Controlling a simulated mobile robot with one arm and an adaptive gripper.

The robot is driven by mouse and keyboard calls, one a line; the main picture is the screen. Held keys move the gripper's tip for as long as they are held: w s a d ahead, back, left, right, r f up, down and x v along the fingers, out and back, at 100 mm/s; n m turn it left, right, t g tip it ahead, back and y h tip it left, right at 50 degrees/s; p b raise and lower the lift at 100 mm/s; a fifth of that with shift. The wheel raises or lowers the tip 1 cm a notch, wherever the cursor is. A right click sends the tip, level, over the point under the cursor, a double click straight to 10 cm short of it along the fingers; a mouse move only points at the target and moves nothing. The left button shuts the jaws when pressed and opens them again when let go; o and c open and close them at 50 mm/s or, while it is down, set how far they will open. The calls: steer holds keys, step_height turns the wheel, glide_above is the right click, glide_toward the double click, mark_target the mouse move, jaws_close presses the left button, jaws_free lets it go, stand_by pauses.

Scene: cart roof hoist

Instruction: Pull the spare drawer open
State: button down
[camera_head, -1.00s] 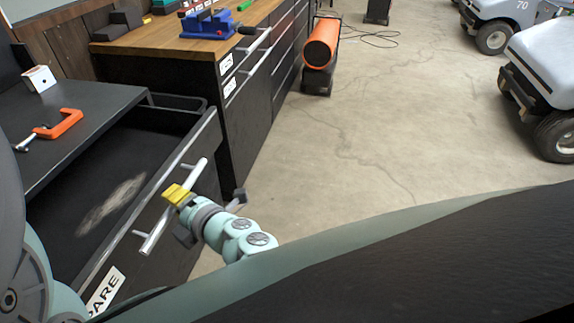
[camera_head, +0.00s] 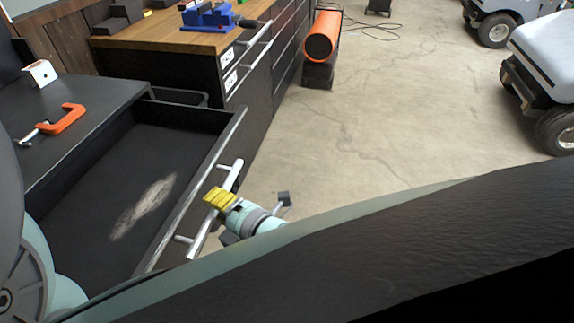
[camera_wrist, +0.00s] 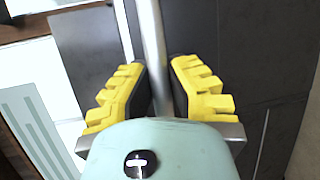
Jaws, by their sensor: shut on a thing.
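The spare drawer (camera_head: 190,213) is pulled out from the dark cabinet, with a pale worn patch on its bare floor. A silver bar handle (camera_head: 203,230) runs along its front. My gripper (camera_head: 220,198) is at the handle, its yellow fingers closed around the bar. In the wrist view the yellow fingers of my gripper (camera_wrist: 157,90) stand on either side of the handle bar (camera_wrist: 152,40). The drawer's label is hidden in the head view now, behind my own body.
An orange clamp (camera_head: 62,120) and a white bracket (camera_head: 40,73) lie on the dark top at left. A blue vise (camera_head: 208,15) sits on the wooden bench. Open floor lies right; carts (camera_head: 545,75) stand far right.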

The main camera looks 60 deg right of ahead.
steer(key=c, duration=0.9)
jaws_free()
steer(key=shift+d, duration=0.1)
steer(key=shift+s, duration=0.1)
steer(key=s+r, duration=0.2)
steer(key=s, duration=0.9)
steer(key=shift+s+a, duration=0.3)
steer(key=shift+s, duration=0.05)
steer(key=shift+r, duration=0.1)
